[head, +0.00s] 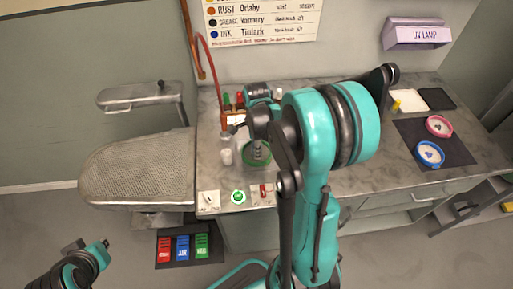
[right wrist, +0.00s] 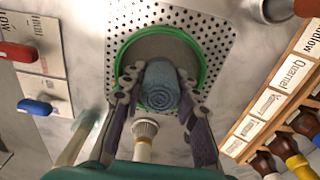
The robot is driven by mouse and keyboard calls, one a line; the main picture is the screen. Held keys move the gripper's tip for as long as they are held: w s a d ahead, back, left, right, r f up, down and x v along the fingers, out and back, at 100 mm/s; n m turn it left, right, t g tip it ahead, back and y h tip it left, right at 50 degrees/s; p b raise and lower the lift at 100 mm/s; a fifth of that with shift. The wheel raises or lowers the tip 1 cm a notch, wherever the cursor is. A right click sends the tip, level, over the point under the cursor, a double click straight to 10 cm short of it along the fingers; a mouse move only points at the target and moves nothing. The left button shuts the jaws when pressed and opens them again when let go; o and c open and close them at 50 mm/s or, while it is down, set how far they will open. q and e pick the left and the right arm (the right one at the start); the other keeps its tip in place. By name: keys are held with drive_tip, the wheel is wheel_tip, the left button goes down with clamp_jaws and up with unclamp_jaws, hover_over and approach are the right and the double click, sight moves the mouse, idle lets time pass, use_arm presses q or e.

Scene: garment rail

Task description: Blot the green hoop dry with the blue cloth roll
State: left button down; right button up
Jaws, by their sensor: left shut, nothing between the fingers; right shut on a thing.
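The green hoop (right wrist: 122,52) lies on a perforated metal plate (right wrist: 220,40), with grey material inside it, in the right wrist view. It also shows on the counter in the head view (head: 258,164), partly covered by my right gripper. My right gripper (right wrist: 160,88) is shut on the blue cloth roll (right wrist: 163,87), whose spiral end faces the camera. The roll overlaps the near part of the hoop; I cannot tell whether they touch. My left gripper (head: 82,244) is shut and empty, low at the left, away from the counter.
A labelled wooden rack (right wrist: 280,95) with coloured bottles is close on the right in the wrist view. A padded board (head: 135,170) stands left of the counter.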

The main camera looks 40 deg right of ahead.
drive_tip(key=shift+r+p, duration=2.65)
drive_tip(key=shift+r, duration=0.85)
drive_tip(key=shift+f, duration=0.1)
